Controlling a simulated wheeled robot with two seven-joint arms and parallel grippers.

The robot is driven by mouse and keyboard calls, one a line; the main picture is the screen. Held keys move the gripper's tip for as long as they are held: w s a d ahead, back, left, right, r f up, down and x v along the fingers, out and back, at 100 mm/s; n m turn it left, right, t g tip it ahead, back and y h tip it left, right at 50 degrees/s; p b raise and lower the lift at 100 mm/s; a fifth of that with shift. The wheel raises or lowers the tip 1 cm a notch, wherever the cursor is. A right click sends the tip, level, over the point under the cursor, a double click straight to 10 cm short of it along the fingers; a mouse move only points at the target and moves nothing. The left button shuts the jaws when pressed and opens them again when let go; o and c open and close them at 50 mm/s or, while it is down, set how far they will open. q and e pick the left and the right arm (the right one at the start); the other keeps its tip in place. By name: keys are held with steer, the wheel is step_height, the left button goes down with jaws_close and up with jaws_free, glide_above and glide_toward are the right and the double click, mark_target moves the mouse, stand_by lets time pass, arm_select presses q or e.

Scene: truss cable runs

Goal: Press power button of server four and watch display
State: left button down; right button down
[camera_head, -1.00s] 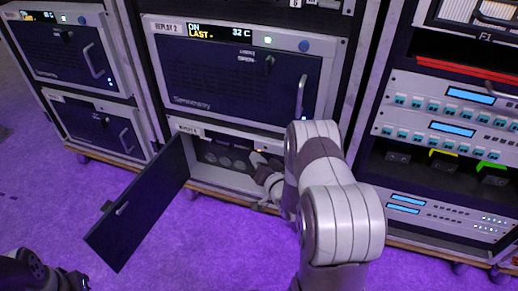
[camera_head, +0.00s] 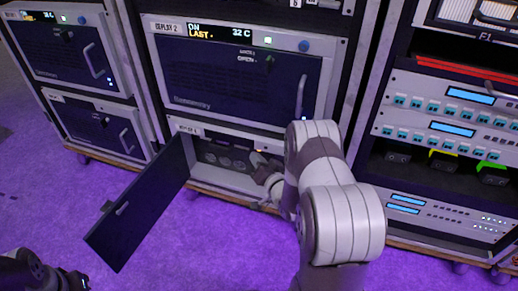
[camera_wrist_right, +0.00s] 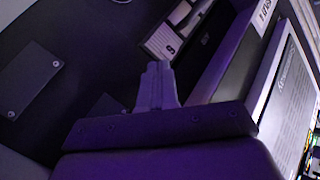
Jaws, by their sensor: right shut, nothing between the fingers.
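The lower middle server has its dark front door (camera_head: 140,205) swung open to the left. Its open bay (camera_head: 222,158) shows round fan-like parts; its label is too small to read surely. My right gripper (camera_head: 258,160) is at the right part of this bay, partly hidden by my forearm. In the right wrist view its fingers (camera_wrist_right: 156,82) are shut and empty, pointing at a pale labelled piece (camera_wrist_right: 165,40) inside. I cannot tell whether they touch it. No power button is clear. The display (camera_head: 219,33) of the server above reads ON, LAST and 32 C. Part of my left arm shows at bottom left; its fingers are not clear.
The server labelled REPLAY 2 (camera_head: 235,82) is closed directly above the bay. Two closed servers stand at left, and a rack with patch panels (camera_head: 450,110) at right. The open door sticks out over the purple floor (camera_head: 215,250), which is clear in front.

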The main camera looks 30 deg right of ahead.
steer(key=shift+w+d, duration=0.25)
steer(key=shift+d, duration=0.05)
steer(key=shift+w+d+r, duration=0.15)
steer(key=shift+w+d, duration=0.3)
steer(key=shift+d, duration=0.1)
stand_by(1.1)
steer(key=shift+a, duration=0.15)
steer(key=shift+s+a+p, duration=0.55)
steer(key=shift+s+a, duration=0.05)
steer(key=shift+s, duration=0.05)
steer(key=shift+a, duration=0.1)
